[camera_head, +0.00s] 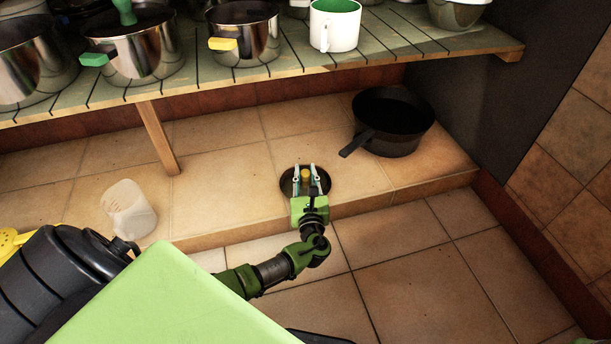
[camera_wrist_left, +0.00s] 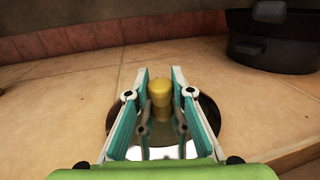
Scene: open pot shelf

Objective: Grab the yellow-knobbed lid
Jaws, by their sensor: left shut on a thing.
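The lid (camera_head: 286,185) is a dark, shiny disc lying on the tiled ledge. Its yellow knob (camera_head: 305,175) stands up in the middle. My left gripper (camera_head: 305,170) reaches over the lid from the front, shut on the knob with one finger on each side. In the left wrist view the knob (camera_wrist_left: 160,92) shows between the teal finger pads, and the lid's rim (camera_wrist_left: 208,112) shows behind the right finger. The fingers and palm hide part of the lid.
A black pan (camera_head: 392,122) sits on the ledge to the right. A slatted shelf (camera_head: 330,72) above holds pots and a white mug (camera_head: 335,27). A wooden leg (camera_head: 157,138) supports it. The tiles around the lid are clear.

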